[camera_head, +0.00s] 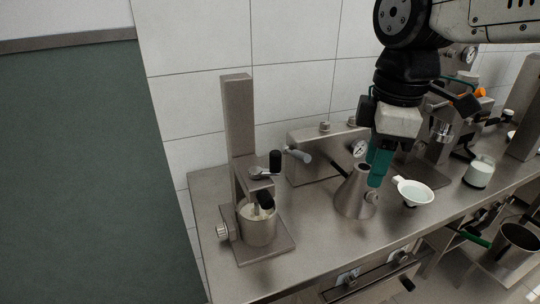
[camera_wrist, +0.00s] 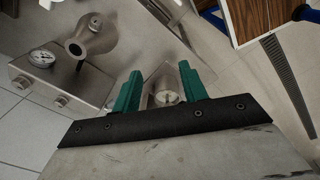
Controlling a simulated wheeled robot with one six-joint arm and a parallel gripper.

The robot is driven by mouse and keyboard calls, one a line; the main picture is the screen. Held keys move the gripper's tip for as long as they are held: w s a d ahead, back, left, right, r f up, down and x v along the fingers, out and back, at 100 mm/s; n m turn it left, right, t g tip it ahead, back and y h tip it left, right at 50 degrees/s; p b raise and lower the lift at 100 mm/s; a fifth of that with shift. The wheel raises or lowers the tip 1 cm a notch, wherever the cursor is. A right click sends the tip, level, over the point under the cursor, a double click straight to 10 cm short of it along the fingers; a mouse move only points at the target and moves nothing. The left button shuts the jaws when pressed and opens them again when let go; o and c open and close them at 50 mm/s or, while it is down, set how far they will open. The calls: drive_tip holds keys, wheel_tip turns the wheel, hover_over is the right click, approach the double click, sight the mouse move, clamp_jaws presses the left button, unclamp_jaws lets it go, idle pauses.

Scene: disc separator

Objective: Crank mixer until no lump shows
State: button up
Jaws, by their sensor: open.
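The mixer (camera_head: 236,115) stands at the left end of the steel counter in the head view, with an upright post and a flat base. Its crank has a black knob (camera_head: 275,161) on top, beside the post. The steel pot (camera_head: 258,230) under it holds a pale mix; the mixer head hides part of the surface, and I cannot tell whether lumps show. My gripper (camera_head: 379,166) has teal fingers and is open and empty, right of the crank and apart from it. The spread fingers also show in the wrist view (camera_wrist: 158,88).
A steel box with a gauge (camera_head: 303,162) and a grey lever stands behind, between mixer and gripper. Counter between mixer and vessel is clear.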

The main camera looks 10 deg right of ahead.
drive_tip(key=w+a+r+n, duration=0.2)
drive_tip(key=w+a+n, duration=0.35)
drive_tip(key=n, duration=1.15)
hover_over(275, 152)
drive_tip(key=shift+s+d+r+g, duration=0.15)
drive_tip(key=shift+d+r+g, duration=0.25)
drive_tip(key=shift+r, duration=0.05)
drive_tip(key=shift+a+n, duration=0.3)
drive_tip(key=shift+n, duration=0.1)
drive_tip(key=shift+w+f, duration=0.2)
drive_tip(key=shift+f, duration=0.1)
wheel_tip(275, 152, down, 7)
drive_tip(key=shift+f, duration=0.1)
drive_tip(key=shift+c, duration=0.3)
clamp_jaws()
